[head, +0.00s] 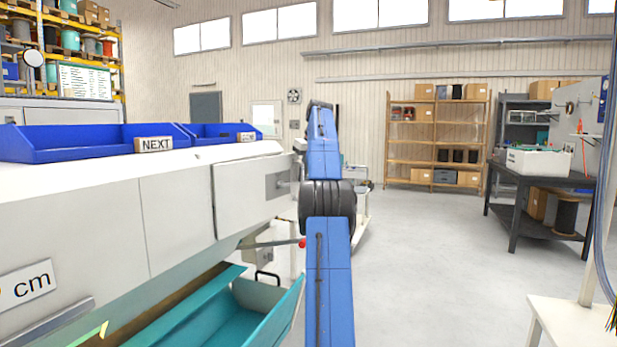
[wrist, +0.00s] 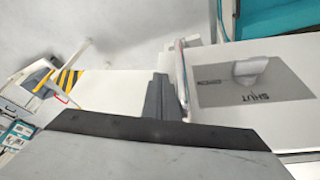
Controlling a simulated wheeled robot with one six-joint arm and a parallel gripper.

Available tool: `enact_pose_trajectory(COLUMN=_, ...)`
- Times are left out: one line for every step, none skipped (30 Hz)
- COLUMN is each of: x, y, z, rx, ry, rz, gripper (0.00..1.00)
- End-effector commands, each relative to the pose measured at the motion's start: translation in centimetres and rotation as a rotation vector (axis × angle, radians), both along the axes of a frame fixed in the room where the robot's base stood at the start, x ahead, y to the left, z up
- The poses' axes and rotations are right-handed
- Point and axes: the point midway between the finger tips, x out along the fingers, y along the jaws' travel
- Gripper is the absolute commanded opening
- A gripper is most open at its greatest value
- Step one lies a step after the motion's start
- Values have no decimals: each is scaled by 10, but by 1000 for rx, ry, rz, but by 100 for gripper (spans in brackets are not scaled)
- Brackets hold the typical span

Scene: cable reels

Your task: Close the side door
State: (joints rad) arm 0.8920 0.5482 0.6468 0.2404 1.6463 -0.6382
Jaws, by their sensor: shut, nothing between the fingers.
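The side door (head: 238,195) looks like the white panel at the right end of the long white machine in the head view. A grey latch plate (head: 275,186) with a handle is at its right edge. In the wrist view the plate (wrist: 215,93) reads "SHUT" and "OPEN", upside down, with a pale grey knob (wrist: 250,70). Whether the door stands ajar or flush is hard to tell. My gripper (wrist: 162,97) is shut and empty, just left of the panel's edge in the wrist view; contact is unclear. In the head view my arm hides the gripper.
Blue bins (head: 90,143) stand on the machine top. A teal tray (head: 240,310) and a lever with a red knob (head: 302,243) sit below the door. A dark workbench (head: 515,230) stands right. The grey floor (head: 430,270) between is open.

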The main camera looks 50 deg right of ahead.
Motion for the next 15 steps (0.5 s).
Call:
enact_pose_trajectory(x=4, y=1, z=0, rx=-1, ry=-1, rz=0, gripper=0)
enact_pose_trajectory(x=6, y=1, z=0, rx=-1, ry=-1, rz=-1, gripper=0)
enact_pose_trajectory(x=8, y=1, z=0, rx=-1, ry=-1, rz=-4, gripper=0)
enact_pose_trajectory(x=9, y=2, z=0, rx=0, ry=-1, rz=-3, gripper=0)
enact_pose_trajectory(x=10, y=2, z=0, rx=0, ry=0, rz=-4, gripper=0)
enact_pose_trajectory(x=11, y=2, z=0, rx=0, ry=0, rz=-4, gripper=0)
enact_pose_trajectory(x=12, y=2, z=0, rx=0, ry=0, rz=-4, gripper=0)
enact_pose_trajectory(x=13, y=3, z=0, rx=0, ry=0, rz=-4, gripper=0)
enact_pose_trajectory(x=13, y=3, z=0, rx=-1, ry=-1, rz=-4, gripper=0)
enact_pose_trajectory(x=13, y=3, z=0, rx=-1, ry=-1, rz=-4, gripper=0)
enact_pose_trajectory(x=13, y=3, z=0, rx=-1, ry=-1, rz=-4, gripper=0)
enact_pose_trajectory(x=14, y=3, z=0, rx=-1, ry=-1, rz=-4, gripper=0)
enact_pose_trajectory(x=13, y=3, z=0, rx=-1, ry=-1, rz=-4, gripper=0)
enact_pose_trajectory(x=13, y=3, z=0, rx=-1, ry=-1, rz=-4, gripper=0)
enact_pose_trajectory(x=13, y=3, z=0, rx=-1, ry=-1, rz=-4, gripper=0)
